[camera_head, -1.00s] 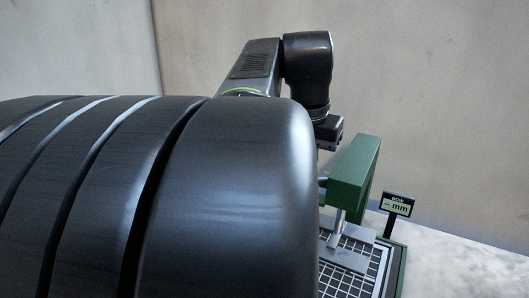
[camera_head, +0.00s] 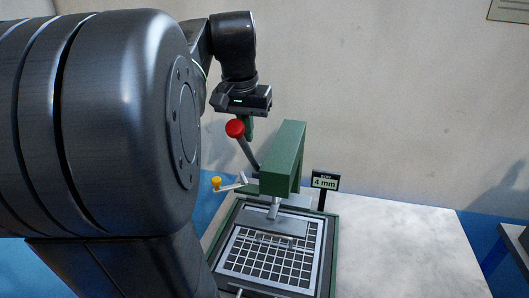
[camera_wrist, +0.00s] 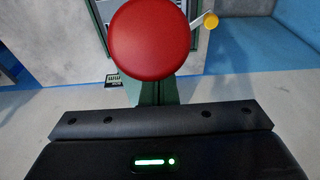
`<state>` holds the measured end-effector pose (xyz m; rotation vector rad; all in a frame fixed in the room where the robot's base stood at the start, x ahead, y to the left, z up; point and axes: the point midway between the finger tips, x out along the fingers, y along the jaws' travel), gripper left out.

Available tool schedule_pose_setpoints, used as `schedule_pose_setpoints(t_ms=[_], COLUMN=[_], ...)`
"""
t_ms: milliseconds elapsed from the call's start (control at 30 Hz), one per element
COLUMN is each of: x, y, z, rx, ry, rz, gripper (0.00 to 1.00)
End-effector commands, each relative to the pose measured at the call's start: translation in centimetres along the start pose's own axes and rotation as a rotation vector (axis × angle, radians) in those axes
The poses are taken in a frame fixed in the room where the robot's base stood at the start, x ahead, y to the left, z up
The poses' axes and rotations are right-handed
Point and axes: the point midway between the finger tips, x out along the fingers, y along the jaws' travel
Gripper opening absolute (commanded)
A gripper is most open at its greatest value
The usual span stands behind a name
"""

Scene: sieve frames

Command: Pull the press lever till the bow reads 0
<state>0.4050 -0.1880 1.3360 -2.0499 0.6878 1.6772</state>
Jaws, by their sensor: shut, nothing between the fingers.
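The press lever ends in a red knob (camera_head: 235,128) on a grey rod (camera_head: 248,153), tilted beside the green press head (camera_head: 282,160). The bow display (camera_head: 325,181) reads 4 mm. My gripper (camera_head: 245,108) is shut and empty, just above and to the right of the knob in the head view; contact cannot be told. In the wrist view the red knob (camera_wrist: 150,40) is large, just beyond the dark gripper bar (camera_wrist: 160,118). The display (camera_wrist: 114,80) shows there upside down and partly hidden.
A yellow-knobbed small lever (camera_head: 217,183) sticks out left of the press. A gridded sieve frame (camera_head: 266,258) lies under the press, with a grey plate (camera_head: 268,224) on it. The pale tabletop (camera_head: 400,245) at right is clear. A wall stands behind.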

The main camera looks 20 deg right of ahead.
Motion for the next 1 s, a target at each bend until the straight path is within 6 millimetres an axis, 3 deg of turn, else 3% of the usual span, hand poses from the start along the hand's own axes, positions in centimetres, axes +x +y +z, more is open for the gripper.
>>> schedule_pose_setpoints(t_ms=[133,367,1000], x=[-0.8,-1.0,-7.2], y=[0.0,0.0,0.0], z=[-1.6,-2.0,-3.2], rx=[0.000,-0.001,0.000], ry=[-0.001,0.001,0.002], rz=[0.000,-0.001,-0.001], gripper=[0.00,0.00,0.00])
